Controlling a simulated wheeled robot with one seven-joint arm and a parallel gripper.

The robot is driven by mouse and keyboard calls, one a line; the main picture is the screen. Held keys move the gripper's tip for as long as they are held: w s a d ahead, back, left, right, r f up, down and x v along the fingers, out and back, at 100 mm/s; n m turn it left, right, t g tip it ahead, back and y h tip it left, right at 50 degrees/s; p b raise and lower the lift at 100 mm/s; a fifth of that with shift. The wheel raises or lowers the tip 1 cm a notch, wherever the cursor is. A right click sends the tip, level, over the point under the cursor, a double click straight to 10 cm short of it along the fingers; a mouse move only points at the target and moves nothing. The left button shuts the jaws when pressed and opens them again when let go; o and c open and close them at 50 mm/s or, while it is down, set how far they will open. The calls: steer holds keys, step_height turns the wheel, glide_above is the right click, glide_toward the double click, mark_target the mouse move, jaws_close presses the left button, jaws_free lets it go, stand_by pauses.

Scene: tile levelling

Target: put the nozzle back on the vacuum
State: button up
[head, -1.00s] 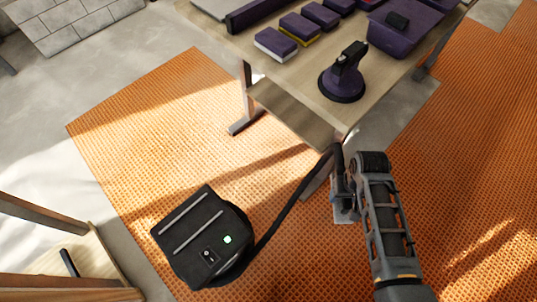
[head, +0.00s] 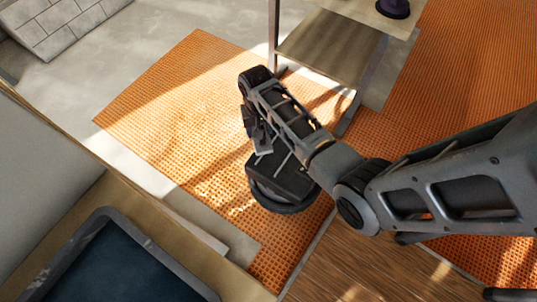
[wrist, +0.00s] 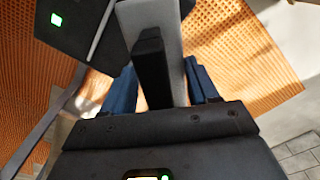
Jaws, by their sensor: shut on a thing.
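The vacuum (head: 284,182) is a dark box with a rounded base and grey strips, standing on the orange mat below my arm. My gripper (head: 256,135) is above its upper-left side in the head view, partly hidden by my wrist. In the wrist view the blue fingers of my gripper (wrist: 160,88) are shut on the nozzle (wrist: 171,22), a grey flat piece with a black block in front. The vacuum also shows in the wrist view (wrist: 82,28), with a green light, left of the nozzle. I cannot tell whether they touch. The hose is mostly hidden.
A wooden table with a lower shelf (head: 330,45) stands at the top; a purple-based tool is at its edge. A wooden unit with a dark blue framed panel (head: 120,265) fills the lower left. The mat left of the vacuum (head: 190,120) is clear.

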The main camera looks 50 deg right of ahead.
steer(key=s+d+m+b, duration=0.3)
steer(key=s+d+m, duration=0.2)
steer(key=d+m, duration=0.65)
steer(key=n+b, duration=0.2)
glide_above(279, 152)
step_height(279, 152, down, 7)
steer(key=shift+w+r, duration=0.1)
steer(key=shift+r, duration=0.1)
steer(key=shift+f+b, duration=0.35)
steer(key=shift+f, duration=1.6)
steer(key=o, duration=1.3)
steer(key=shift+f, duration=0.15)
step_height(279, 152, up, 12)
steer(key=p, duration=0.3)
steer(key=shift+r, duration=0.2)
